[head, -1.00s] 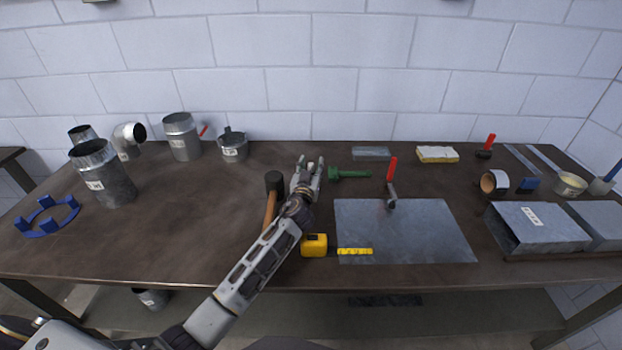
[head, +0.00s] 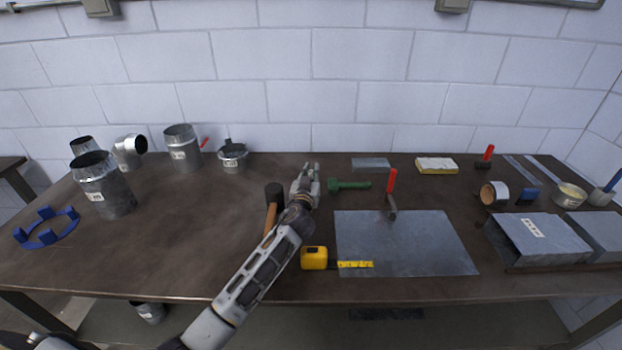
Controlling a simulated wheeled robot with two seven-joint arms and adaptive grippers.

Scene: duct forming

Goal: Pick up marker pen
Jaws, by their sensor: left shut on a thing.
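My left gripper (head: 309,172) points away from me over the back middle of the brown table. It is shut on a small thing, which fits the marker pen. The fingers hide nearly all of it, and its colour and tilt cannot be made out. No other marker pen shows clearly on the table. My right gripper is out of view.
A hammer (head: 272,206) lies just left of my left arm, a green tool (head: 348,185) just right of the gripper. A yellow tape measure (head: 314,258), metal sheet (head: 410,250) and red-handled tool (head: 392,183) lie nearby. Metal ducts (head: 104,190) stand left. The left middle table is clear.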

